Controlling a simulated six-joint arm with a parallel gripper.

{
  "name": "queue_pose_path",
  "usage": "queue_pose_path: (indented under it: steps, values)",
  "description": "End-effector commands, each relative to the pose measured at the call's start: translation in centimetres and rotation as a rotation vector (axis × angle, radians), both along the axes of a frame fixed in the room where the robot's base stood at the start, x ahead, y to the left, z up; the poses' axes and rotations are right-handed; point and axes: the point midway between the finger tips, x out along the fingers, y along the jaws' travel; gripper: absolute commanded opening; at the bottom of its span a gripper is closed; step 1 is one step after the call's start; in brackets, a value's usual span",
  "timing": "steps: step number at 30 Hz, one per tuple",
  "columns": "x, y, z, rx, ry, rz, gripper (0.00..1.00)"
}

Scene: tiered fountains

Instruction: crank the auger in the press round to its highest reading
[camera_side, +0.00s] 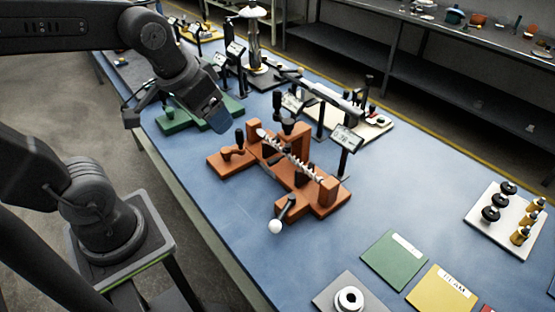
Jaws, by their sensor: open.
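The press (230,165) is an orange-brown block frame standing on the blue table. Its pale spiral auger (290,155) lies across the frame between two uprights. My gripper (170,114) is open and empty, up and left of the press, well apart from the crank.
A green device (177,120) sits under my gripper. Other devices with displays crowd the back of the table. At the right are a white tray with black and yellow knobs (527,219), a green plate (394,260), a yellow plate (440,292) and a grey plate with a ring (348,300).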

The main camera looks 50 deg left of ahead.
Motion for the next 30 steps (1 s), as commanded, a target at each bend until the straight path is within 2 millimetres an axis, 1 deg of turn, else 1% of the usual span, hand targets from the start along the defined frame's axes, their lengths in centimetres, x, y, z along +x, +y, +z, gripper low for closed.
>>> queue_pose_path:
  steps: [1, 3, 8, 30]
  values:
    - [-1.1, -0.6, 0.2, 0.003, -0.027, -0.026, 0.72]
    - [-2.2, -1.1, 0.3, 0.006, -0.05, -0.05, 0.72]
    - [-3.4, -1.6, 0.2, 0.007, -0.074, -0.078, 0.72]
    - [-3.4, -1.6, 0.2, 0.008, -0.075, -0.078, 0.72]
